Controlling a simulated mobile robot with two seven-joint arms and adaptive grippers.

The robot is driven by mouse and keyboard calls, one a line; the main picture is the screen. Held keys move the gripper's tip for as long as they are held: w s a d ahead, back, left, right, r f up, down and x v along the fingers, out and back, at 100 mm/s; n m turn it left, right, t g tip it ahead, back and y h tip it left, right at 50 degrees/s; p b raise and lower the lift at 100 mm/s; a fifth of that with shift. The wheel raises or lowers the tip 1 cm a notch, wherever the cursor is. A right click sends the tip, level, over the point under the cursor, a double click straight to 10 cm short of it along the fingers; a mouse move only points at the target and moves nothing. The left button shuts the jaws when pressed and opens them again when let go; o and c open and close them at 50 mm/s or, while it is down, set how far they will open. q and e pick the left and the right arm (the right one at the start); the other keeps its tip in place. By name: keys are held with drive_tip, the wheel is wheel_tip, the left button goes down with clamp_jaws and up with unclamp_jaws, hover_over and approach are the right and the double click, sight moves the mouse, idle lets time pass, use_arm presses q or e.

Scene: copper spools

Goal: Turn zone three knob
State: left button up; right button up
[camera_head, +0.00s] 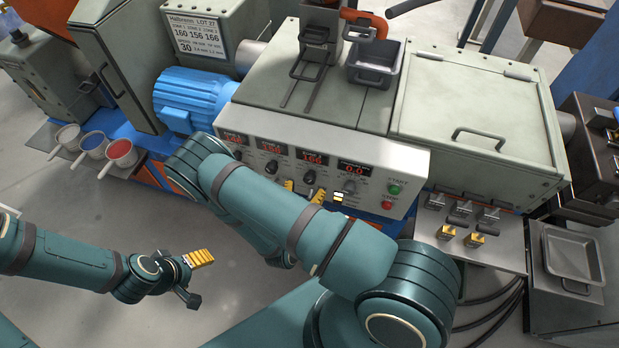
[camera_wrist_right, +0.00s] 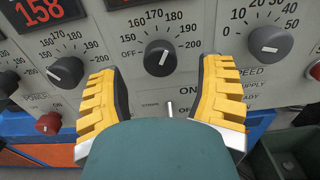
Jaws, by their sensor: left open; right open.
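The zone three knob (camera_wrist_right: 160,58) is black and round with a white pointer mark, on a dial marked OFF and 150 to 200. In the head view it is the small dark knob (camera_head: 309,177) under the third red display (camera_head: 312,157), which seems to read 166. My right gripper (camera_wrist_right: 161,75) is open, its yellow ribbed fingers to the left and right of this knob, with clear gaps and no visible contact. In the head view its fingertips (camera_head: 304,191) are just below the knob. My left gripper (camera_head: 203,275) is open and empty over the floor.
A neighbouring zone knob (camera_wrist_right: 66,71) is close to the left finger; the speed knob (camera_wrist_right: 270,44) is on the right. A toggle switch (camera_wrist_right: 169,108) is below. A placard (camera_head: 197,32) lists 160, 156, 166. Several cups (camera_head: 121,152) stand left of the panel.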

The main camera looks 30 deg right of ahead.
sight(308, 182)
drive_tip(key=shift+x, duration=1.85)
clamp_jaws()
